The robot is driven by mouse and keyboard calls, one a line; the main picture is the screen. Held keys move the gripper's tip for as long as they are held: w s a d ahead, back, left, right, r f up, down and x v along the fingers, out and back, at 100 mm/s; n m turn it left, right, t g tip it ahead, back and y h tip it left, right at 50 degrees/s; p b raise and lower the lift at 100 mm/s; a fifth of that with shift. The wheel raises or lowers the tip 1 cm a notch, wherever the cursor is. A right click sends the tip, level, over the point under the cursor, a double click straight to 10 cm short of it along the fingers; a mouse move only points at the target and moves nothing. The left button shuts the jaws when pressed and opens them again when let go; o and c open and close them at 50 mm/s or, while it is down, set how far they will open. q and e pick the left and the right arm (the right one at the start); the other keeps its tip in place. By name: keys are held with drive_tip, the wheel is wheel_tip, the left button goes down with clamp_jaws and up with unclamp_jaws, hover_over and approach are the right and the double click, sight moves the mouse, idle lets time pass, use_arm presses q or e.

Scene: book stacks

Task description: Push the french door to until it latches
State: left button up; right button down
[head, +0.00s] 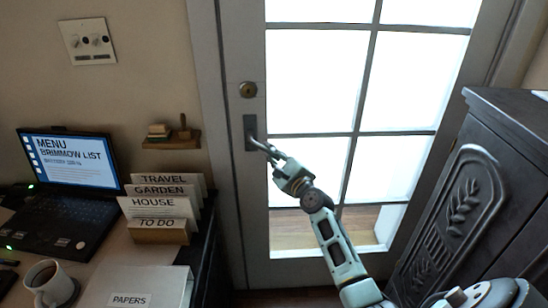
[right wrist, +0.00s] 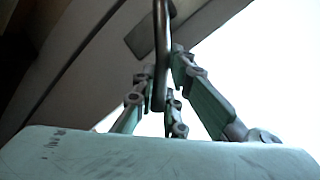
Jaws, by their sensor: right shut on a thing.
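The french door (head: 257,205) has a grey frame and bright glass panes, and fills the middle of the head view. Its lever handle (head: 258,143) sits on a dark plate on the left stile, below a round brass lock (head: 247,90). My right gripper (head: 276,156) is shut on the handle. In the right wrist view, the gripper fingers (right wrist: 165,85) close around the lower part of the handle bar (right wrist: 160,45). The door's left edge lies close along the jamb; I cannot tell whether it is latched. My left gripper is not in view.
A desk on the left holds a laptop (head: 70,165), a coffee mug (head: 48,280), a file sorter (head: 160,235) and a papers folder (head: 135,287). A small wall shelf (head: 172,143) hangs left of the door. A dark carved cabinet (head: 470,190) stands close on the right.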

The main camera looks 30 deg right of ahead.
drive_tip(key=shift+f, duration=0.15)
drive_tip(key=shift+w+d+h, duration=0.15)
drive_tip(key=shift+w+d, duration=0.05)
drive_tip(key=shift+w, duration=0.3)
drive_tip(key=shift+w+d+h, duration=0.15)
drive_tip(key=shift+w+d, duration=0.05)
drive_tip(key=shift+w, duration=0.25)
drive_tip(key=c, duration=1.7)
unclamp_jaws()
drive_tip(key=shift+c, duration=0.2)
